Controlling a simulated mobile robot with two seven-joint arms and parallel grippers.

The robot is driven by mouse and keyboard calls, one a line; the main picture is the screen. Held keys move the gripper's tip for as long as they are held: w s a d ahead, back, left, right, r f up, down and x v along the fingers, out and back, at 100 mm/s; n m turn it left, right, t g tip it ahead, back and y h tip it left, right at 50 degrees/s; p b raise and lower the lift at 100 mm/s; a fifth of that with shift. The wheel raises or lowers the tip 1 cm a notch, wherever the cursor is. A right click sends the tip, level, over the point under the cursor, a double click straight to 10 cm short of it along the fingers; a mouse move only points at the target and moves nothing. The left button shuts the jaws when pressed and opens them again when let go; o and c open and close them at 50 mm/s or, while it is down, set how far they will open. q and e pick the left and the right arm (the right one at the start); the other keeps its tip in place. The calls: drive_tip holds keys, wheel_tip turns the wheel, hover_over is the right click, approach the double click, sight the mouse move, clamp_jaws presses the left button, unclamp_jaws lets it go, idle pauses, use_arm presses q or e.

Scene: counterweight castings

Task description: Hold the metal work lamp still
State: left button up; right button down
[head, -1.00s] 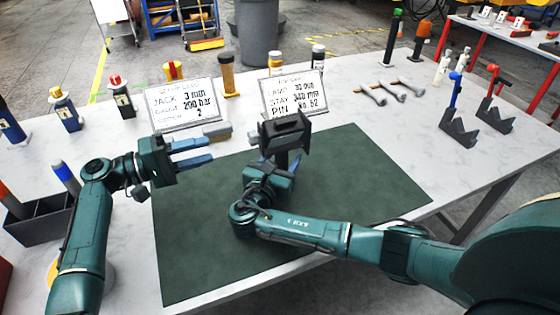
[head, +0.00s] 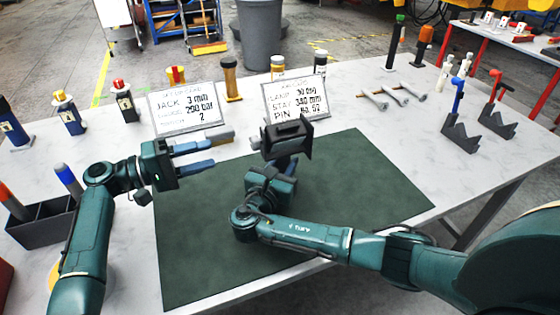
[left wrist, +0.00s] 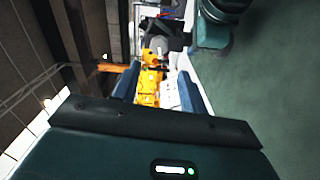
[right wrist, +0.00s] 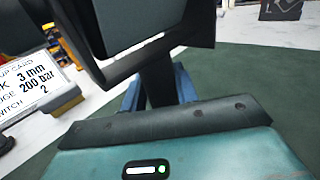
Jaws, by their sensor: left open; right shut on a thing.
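The metal work lamp (head: 287,138) is dark, with a boxy head, and is upright or slightly tilted above the green mat (head: 350,190). My right gripper (head: 279,166) is shut on its stem below the head. In the right wrist view the lamp's dark stem (right wrist: 158,88) stands between the blue fingers, with the head above filling the top. The lamp's lower end is hidden. My left gripper (head: 209,155) is open and empty, left of the lamp and apart from it, its fingers pointing toward it. The left wrist view shows nothing between its fingers (left wrist: 158,82).
Two printed cards, one left (head: 187,113) and one right (head: 296,95), stand behind the mat. A tan and grey block (head: 218,138) lies near the left fingers. Bolts (head: 390,96), dark V-blocks (head: 460,137) and a dark bin (head: 40,222) stand around. The mat's right side is clear.

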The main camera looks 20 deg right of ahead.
use_arm(q)
drive_tip(key=shift+o, duration=0.6)
drive_tip(key=w+a+f+n+t+y, duration=0.1)
drive_tip(key=w+f+n+t+y, duration=0.1)
drive_tip(key=w+f+t+y, duration=0.1)
drive_tip(key=shift+w+f+t+y, duration=0.2)
drive_tip(key=shift+w+t+y, duration=0.1)
drive_tip(key=shift+w, duration=0.6)
drive_tip(key=w+a+r+t+y, duration=0.5)
drive_tip(key=w+a+t+y, duration=0.2)
drive_tip(key=w+a+t, duration=0.35)
drive_tip(key=d+r+m+t+h, duration=0.2)
drive_tip(key=d+r+m+h, duration=0.1)
drive_tip(key=r+m+h, duration=0.1)
drive_tip(key=m+g+h, duration=0.7)
drive_tip(key=m+g, duration=0.8)
approach(256, 143)
drive_tip(key=w+d, duration=0.1)
drive_tip(key=d, duration=0.6)
drive_tip(key=shift+w+d+f, duration=0.3)
drive_tip(key=shift+f, duration=0.1)
